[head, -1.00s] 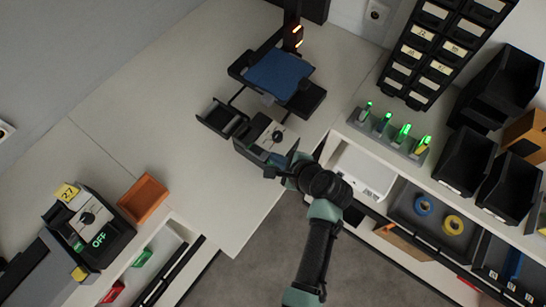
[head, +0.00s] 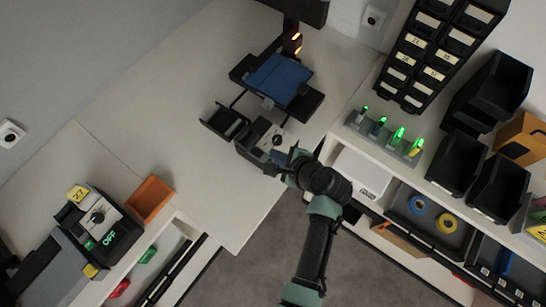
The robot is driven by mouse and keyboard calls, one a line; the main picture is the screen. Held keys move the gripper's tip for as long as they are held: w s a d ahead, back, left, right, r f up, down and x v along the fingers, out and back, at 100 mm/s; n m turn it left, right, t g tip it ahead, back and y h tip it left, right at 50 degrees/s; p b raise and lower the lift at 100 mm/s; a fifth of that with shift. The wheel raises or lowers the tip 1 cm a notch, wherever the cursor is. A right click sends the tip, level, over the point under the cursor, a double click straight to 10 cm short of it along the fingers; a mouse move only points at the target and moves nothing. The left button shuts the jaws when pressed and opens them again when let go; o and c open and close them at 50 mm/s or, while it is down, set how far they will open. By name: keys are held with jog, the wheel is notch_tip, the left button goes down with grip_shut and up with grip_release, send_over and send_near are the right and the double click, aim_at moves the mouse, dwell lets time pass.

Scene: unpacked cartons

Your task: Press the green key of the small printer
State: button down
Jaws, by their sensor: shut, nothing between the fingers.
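A small dark machine with a blue plate (head: 280,80) stands on the pale bench, upper middle of the head view. In front of it is a dark box with a grey top and a round knob (head: 277,140). I cannot tell which device is the small printer, and I see no green key on this box. My gripper (head: 284,166) is at the box's near right corner, pointing left and hiding part of it. Its fingers are small and dark here; it appears shut and empty. Contact with the box cannot be told.
At lower left stands another device with a knob, a yellow "27" tag (head: 77,193), a small green patch (head: 90,244) and a lit "OFF". An orange tray (head: 150,199) is beside it. Right, a shelf holds green-lit pens (head: 397,137) and black bins (head: 457,162).

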notch_tip(320, 180, up, 3)
jog(key=shift+f+p, duration=0.1)
jog(key=shift+p, duration=0.95)
jog(key=shift+w, duration=0.1)
